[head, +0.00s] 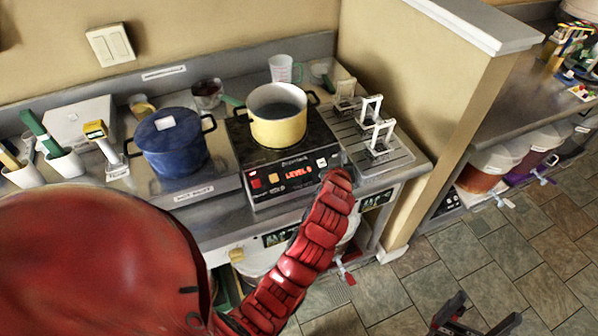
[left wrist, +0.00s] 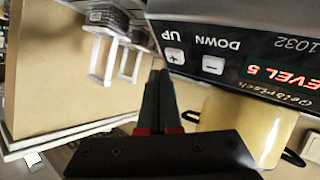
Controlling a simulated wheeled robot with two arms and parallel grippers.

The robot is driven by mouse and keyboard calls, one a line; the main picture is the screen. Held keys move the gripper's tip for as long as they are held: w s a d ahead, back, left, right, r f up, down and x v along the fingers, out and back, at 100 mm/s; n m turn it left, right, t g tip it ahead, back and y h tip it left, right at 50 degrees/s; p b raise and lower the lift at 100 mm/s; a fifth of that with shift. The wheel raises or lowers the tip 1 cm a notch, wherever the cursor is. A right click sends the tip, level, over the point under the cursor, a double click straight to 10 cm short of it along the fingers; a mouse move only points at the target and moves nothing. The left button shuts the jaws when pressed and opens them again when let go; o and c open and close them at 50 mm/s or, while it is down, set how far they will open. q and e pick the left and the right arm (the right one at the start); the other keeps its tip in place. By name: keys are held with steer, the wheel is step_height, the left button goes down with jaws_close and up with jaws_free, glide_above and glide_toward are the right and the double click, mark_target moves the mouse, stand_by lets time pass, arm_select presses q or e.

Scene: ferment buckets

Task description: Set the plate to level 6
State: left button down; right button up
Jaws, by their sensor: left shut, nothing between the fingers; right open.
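The hot plate (head: 262,160) is a dark unit on the counter with a red lit display (head: 299,172). In the left wrist view, which is upside down, the display (left wrist: 284,75) reads LEVEL 5. The UP button (left wrist: 174,55), marked plus, and the DOWN button (left wrist: 213,64), marked minus, are beside it. My left gripper (left wrist: 158,74) is shut and empty, its tips close to the UP button; I cannot tell whether they touch. In the head view my red left arm hides this gripper. My right gripper (head: 472,322) is open and empty, low over the floor.
A yellow pot (head: 278,127) stands on the plate, and a blue lidded pot (head: 172,150) is left of it. A rack with white stands (head: 378,155) is right of the plate, against a partition wall (head: 405,80). Open tiled floor (head: 440,285) lies at right.

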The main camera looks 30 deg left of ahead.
arm_select(q)
steer(key=shift+f, duration=0.1)
steer(key=shift+w+a+f+b, duration=0.2)
steer(key=shift+f+b, duration=0.1)
steer(key=shift+b, duration=0.3)
steer(key=shift+a+f+b, duration=0.15)
steer(key=shift+f+b, duration=0.25)
steer(key=shift+b, duration=0.1)
stand_by(0.5)
steer(key=shift+s+d+r, duration=0.1)
steer(key=shift+d+r, duration=0.1)
steer(key=shift+r, duration=0.25)
steer(key=shift+s+d+r, duration=0.1)
steer(key=shift+d+r, duration=0.05)
steer(key=shift+r, duration=0.25)
steer(key=shift+s+d+r+b, duration=0.15)
steer(key=shift+s+d+r, duration=0.2)
steer(key=shift+r, duration=0.5)
steer(key=shift+s+d+r+b, duration=0.1)
steer(key=shift+s+d+r, duration=0.25)
steer(key=shift+r, duration=0.5)
steer(key=shift+s+d+r+b, duration=0.2)
steer(key=shift+d+r, duration=0.25)
steer(key=shift+r, duration=0.4)
steer(key=shift+w, duration=0.1)
